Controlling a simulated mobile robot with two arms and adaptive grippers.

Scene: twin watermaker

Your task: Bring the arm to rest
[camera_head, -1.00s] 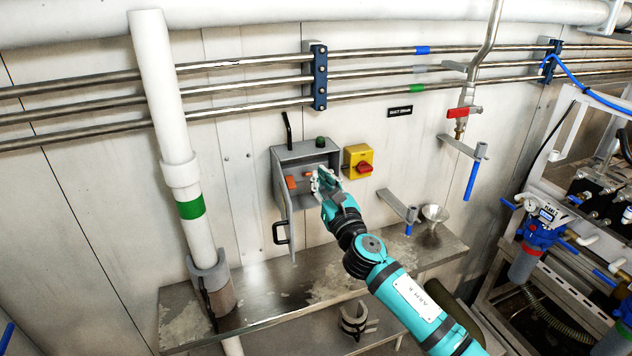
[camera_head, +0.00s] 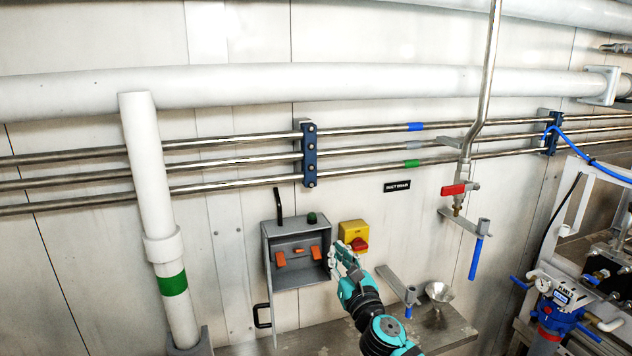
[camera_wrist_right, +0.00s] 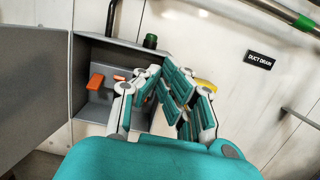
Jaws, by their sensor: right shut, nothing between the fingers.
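My right arm comes up from the bottom of the head view. Its gripper (camera_head: 345,262) is at the right edge of the open grey switch box (camera_head: 298,272) on the wall, just below the yellow box. The gripper is shut and empty. In the right wrist view the closed fingers (camera_wrist_right: 168,98) stand in front of the grey box, hiding part of its inside. Orange switches (camera_head: 296,256) show inside the box; an orange lever (camera_wrist_right: 96,82) also shows in the right wrist view. My left gripper is not in view.
A yellow box with a red knob (camera_head: 353,234) is right of the grey box. The grey box's door (camera_wrist_right: 30,95) hangs open on the left. A metal bench (camera_head: 450,328), a funnel (camera_head: 438,292) and a red-handled valve (camera_head: 455,190) are to the right. A white pipe (camera_head: 142,180) stands left.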

